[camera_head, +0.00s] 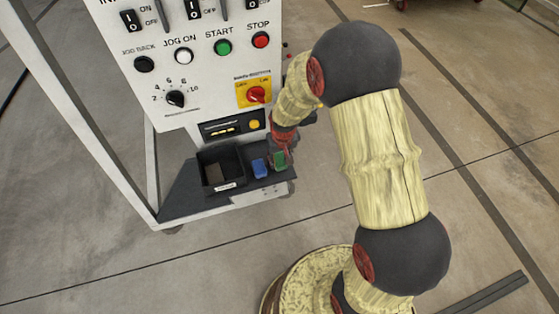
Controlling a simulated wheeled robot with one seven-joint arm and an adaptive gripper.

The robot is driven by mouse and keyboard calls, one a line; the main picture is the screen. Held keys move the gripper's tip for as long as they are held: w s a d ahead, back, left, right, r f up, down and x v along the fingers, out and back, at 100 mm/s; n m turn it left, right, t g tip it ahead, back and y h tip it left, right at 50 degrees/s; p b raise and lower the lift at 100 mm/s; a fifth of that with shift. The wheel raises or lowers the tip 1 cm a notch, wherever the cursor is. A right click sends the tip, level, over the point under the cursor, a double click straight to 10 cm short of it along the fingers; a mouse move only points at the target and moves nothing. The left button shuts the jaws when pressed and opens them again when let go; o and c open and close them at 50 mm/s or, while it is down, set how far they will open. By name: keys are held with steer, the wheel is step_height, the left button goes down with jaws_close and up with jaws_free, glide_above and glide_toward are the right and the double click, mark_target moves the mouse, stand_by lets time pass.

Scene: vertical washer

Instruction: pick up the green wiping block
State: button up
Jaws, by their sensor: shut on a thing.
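The green wiping block (279,160) is small and sits at the right end of the dark shelf (185,203) below the control panel. My gripper (281,151) reaches down from above and is shut on the green block. The fingers are small in this view and partly hidden by the red wrist part. I cannot tell whether the block touches the shelf or is slightly above it.
A blue block (260,168) lies just left of the green one. A black open bin (220,169) with a label stands further left. The control panel (200,70) with buttons and knobs rises behind the shelf. Open floor (480,200) lies to the right.

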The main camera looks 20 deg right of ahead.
mark_target(279, 158)
steer(key=shift+r, duration=0.45)
step_height(279, 158, up, 2)
steer(key=shift+r+p, duration=0.1)
steer(key=shift+p, duration=0.4)
steer(key=s+r+p, duration=0.4)
steer(key=s+r, duration=0.6)
steer(key=s, duration=0.4)
steer(key=shift+p, duration=0.35)
steer(key=shift+d, duration=0.1)
steer(key=o, duration=0.6)
steer(key=c, duration=0.3)
